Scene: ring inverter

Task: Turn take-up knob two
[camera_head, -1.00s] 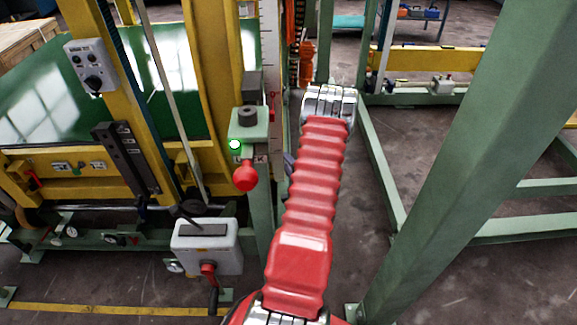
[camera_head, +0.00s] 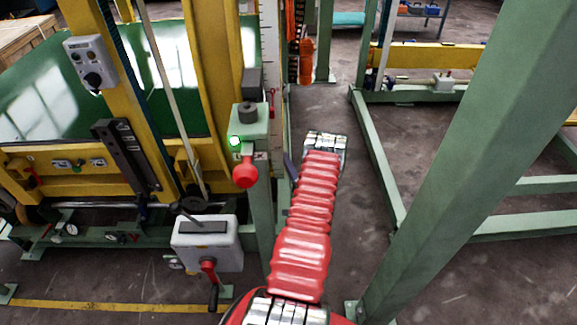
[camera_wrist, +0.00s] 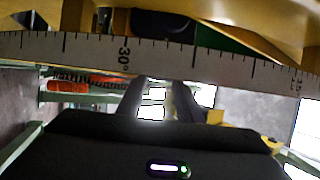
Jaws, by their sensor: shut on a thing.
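My gripper (camera_wrist: 159,82) shows in the wrist view as two dark fingers reaching up from the black wrist body to a white graduated scale (camera_wrist: 80,46). A bright gap lies between the fingers. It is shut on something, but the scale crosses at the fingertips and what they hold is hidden. A dark rounded thing (camera_wrist: 165,22) shows beyond the scale. I cannot tell which part is take-up knob two.
In the head view, a green control box with a lit green light and a red ball knob (camera_head: 246,176) stands left of my arm. A grey box (camera_head: 207,252) with a red crank is below it. A thick green post (camera_head: 470,150) slants on the right.

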